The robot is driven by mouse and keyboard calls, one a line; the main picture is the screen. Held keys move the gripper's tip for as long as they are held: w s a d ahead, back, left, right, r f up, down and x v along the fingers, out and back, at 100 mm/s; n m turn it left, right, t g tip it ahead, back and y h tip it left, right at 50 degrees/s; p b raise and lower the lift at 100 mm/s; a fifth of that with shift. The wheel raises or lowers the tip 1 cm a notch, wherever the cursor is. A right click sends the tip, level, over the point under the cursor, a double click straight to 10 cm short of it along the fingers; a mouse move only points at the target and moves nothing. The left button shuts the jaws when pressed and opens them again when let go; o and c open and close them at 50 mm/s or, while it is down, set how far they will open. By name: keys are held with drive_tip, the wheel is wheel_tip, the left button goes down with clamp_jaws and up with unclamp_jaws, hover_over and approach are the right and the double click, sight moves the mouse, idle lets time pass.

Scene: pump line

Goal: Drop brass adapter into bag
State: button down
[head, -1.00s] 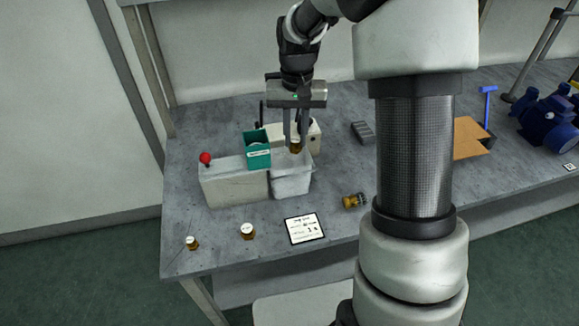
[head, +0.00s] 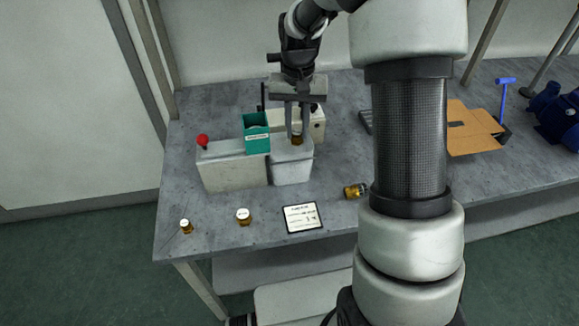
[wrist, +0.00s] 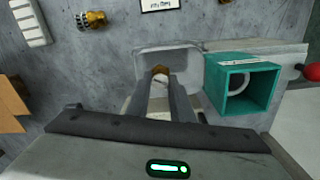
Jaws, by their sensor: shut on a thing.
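My gripper (head: 297,132) points down, shut on a brass adapter (head: 297,140) with a pale top. The adapter also shows between the fingertips in the wrist view (wrist: 160,70). The bag (head: 291,170) looks like a pale grey open-topped pouch at the right end of a light grey block. The adapter is over or at the bag's mouth; I cannot tell whether it is inside the rim. In the wrist view the bag's rim (wrist: 190,54) lies around and beyond the fingertips. The fingers hide part of the bag.
A teal box (head: 256,143) stands close left of my gripper, with a red knob (head: 203,140) further left. Two brass pieces (head: 243,217) (head: 186,226) stand at the front left. Another brass piece (head: 355,191) lies right of a label card (head: 303,218). Cardboard (head: 470,130) lies far right.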

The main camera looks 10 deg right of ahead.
drive_tip(key=shift+f, duration=0.5)
drive_tip(key=c, duration=1.5)
unclamp_jaws()
drive_tip(key=shift+r, duration=0.15)
drive_tip(key=shift+r+p, duration=0.85)
drive_tip(key=shift+r, duration=7.75)
